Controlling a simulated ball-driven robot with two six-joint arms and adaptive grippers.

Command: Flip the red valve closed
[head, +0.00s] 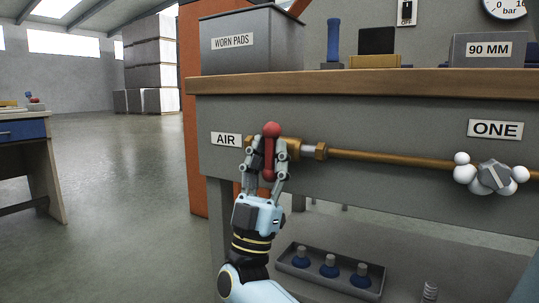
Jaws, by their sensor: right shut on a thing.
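The red valve handle (271,131) stands upright, across the brass pipe (385,156), on a brass valve body (292,147) on the front of the grey bench, just right of the AIR label (227,140). My right gripper (268,160) reaches up from below and is shut on the red handle. Its fingers lie on either side of the handle's middle, and the red ends show above and below. The fingers hide part of the valve body. My left gripper is not in view.
A white-knobbed grey valve (493,176) sits on the pipe at right, under the ONE label (495,129). The wooden bench top (370,84) overhangs above and carries a WORN PADS bin (250,44). A tray (318,276) stands below. Open floor lies left.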

